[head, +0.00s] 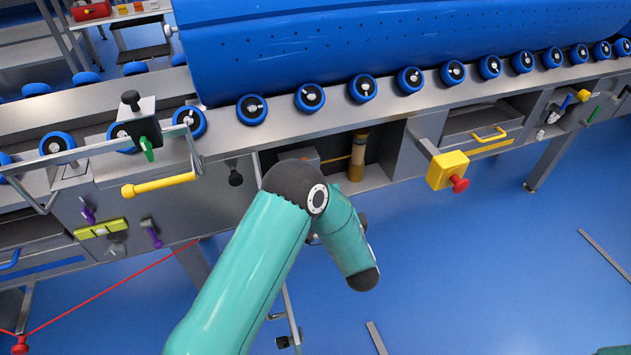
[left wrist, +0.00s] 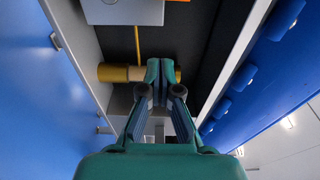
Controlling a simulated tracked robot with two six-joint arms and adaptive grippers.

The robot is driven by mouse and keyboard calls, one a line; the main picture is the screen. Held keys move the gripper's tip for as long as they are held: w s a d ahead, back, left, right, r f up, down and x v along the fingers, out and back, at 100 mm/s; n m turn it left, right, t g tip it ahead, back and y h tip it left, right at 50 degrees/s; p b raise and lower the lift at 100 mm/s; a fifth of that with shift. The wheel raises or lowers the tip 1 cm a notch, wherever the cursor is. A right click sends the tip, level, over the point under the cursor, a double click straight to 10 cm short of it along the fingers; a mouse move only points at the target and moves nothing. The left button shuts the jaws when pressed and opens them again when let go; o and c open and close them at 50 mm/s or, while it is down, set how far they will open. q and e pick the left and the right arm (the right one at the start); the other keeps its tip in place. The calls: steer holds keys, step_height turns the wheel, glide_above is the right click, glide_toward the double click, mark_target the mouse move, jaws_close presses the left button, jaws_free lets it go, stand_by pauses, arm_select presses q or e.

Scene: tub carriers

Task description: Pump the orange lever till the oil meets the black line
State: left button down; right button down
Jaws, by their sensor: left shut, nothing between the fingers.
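An upright amber cylinder (head: 357,158), likely the oil gauge, stands in a dark recess of the bench; its top is paler. It also shows, lying sideways, in the left wrist view (left wrist: 113,73). I cannot make out its black line. A thin orange-yellow rod (left wrist: 138,42) runs between a grey box and the cylinder; I cannot tell whether it is the lever. My left gripper (left wrist: 162,68) is shut and empty, its tips overlapping the cylinder in the left wrist view; contact is unclear.
A large blue tub (head: 400,45) rests on rollers above the recess. A yellow box with a red knob (head: 447,170) juts out at the right, and a yellow handle (head: 158,185) at the left. A red cord (head: 110,287) slants at lower left.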

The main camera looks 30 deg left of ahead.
stand_by(0.3)
